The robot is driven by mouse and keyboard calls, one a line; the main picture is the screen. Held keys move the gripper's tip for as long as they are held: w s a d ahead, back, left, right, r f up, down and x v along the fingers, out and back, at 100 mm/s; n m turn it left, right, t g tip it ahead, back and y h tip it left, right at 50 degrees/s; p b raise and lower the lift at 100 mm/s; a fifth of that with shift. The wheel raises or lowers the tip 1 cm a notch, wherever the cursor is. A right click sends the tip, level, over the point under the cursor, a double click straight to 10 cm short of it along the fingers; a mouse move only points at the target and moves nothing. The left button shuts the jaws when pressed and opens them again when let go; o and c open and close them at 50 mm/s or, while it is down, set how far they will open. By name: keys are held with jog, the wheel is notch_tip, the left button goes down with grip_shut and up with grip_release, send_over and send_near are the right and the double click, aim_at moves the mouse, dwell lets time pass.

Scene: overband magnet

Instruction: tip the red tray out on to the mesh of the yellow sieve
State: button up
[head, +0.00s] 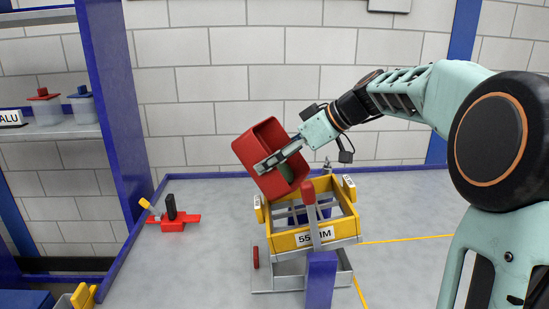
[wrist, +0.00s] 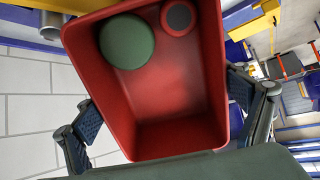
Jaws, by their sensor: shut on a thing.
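The red tray (head: 252,152) is tilted steeply in the air, above the left back part of the yellow sieve (head: 283,243). My gripper (head: 272,160) is shut on the tray, with a finger along its near side. In the wrist view the tray (wrist: 170,95) sits between my two fingers. A green round piece (wrist: 127,42) and a dark grey disc with a red rim (wrist: 178,17) are inside, at the end away from my gripper. The green piece (head: 286,172) shows near the tray's lower end in the head view. The sieve's mesh bars are partly hidden.
A grey stand with a blue post (head: 320,280) and a red-tipped lever (head: 308,190) stands in front of the sieve. A red fixture with a black knob (head: 172,212) is on the left of the grey table. A blue upright (head: 105,100) borders the left shelf.

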jog(key=shift+d+y+b, duration=0.15)
jog(key=shift+y+b, duration=0.15)
jog(key=shift+b, duration=0.85)
jog(key=shift+r+b, duration=0.1)
jog(key=shift+b, duration=0.2)
jog(key=shift+s+d+r+t+y+b, duration=0.2)
jog(key=shift+t+y+b, duration=0.2)
jog(key=shift+b, duration=0.6)
jog(key=shift+d+r+b, duration=0.1)
jog(key=shift+r+b, duration=0.05)
jog(key=shift+b, duration=0.5)
jog(key=shift+r+y+b, duration=0.1)
jog(key=shift+y+b, duration=0.2)
jog(key=shift+s+r, duration=0.1)
jog(key=shift+r, duration=0.2)
jog(key=shift+d+f+t+y+b, duration=0.2)
jog(key=shift+t+y+b, duration=0.1)
jog(key=shift+b, duration=0.7)
jog(key=b, duration=0.2)
jog(key=r+y+b, duration=0.1)
jog(key=b, duration=0.1)
jog(key=shift+s+d+t, duration=0.25)
jog(key=shift+d+t, duration=0.15)
